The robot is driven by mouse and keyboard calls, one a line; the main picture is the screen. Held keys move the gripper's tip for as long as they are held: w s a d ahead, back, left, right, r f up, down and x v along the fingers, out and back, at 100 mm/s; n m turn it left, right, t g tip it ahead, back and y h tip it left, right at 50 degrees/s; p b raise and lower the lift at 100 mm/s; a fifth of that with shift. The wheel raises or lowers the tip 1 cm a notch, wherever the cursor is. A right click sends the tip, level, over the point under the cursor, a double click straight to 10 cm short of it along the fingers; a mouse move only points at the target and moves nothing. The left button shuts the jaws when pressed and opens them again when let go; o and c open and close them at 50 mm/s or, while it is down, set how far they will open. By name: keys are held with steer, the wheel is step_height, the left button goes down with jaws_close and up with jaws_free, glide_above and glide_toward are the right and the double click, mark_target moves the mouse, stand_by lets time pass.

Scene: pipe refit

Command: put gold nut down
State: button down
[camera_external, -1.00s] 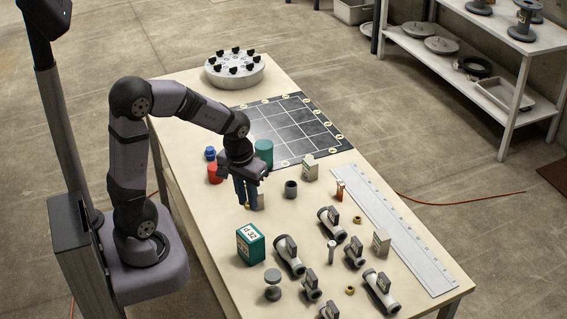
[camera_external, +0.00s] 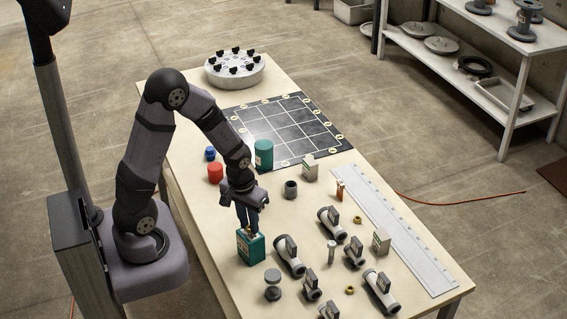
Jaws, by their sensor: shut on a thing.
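My gripper (camera_external: 249,226) points down and is shut on a small gold nut (camera_external: 251,233); only a little of the nut shows between the fingertips. The gripper is at the top of the green box (camera_external: 251,250) with a white label, near the table's left edge. I cannot tell whether the nut touches the box or is just above it. Two other gold nuts lie on the table, one (camera_external: 357,220) near the grey pipe fittings and one (camera_external: 350,291) near the front.
Several grey pipe fittings (camera_external: 290,256) and a grey spool-shaped part (camera_external: 272,284) stand right of and in front of the box. A red container (camera_external: 215,173), a green cylinder (camera_external: 264,154) and a dark grid mat (camera_external: 290,130) are farther back. A long ruler plate (camera_external: 395,230) lies right.

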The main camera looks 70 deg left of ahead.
steer(key=shift+f, duration=0.3)
steer(key=shift+f, duration=0.2)
steer(key=c, duration=1.6)
jaws_free()
steer(key=shift+r, duration=0.1)
step_height(320, 180, up, 12)
steer(key=s, duration=0.1)
steer(key=s+d+f+m, duration=0.1)
steer(key=s+d+m, duration=0.1)
steer(key=d, duration=0.1)
steer(key=s+d+f+m, duration=0.1)
steer(key=s+d+m, duration=0.1)
steer(key=s+d, duration=0.1)
steer(key=s+d+f+m+g, duration=0.1)
steer(key=s+d+f+m, duration=0.1)
steer(key=d, duration=0.2)
steer(key=shift+s+f+h+b, duration=0.1)
steer(key=shift+s+h+b, duration=0.25)
steer(key=shift+s+h, duration=0.05)
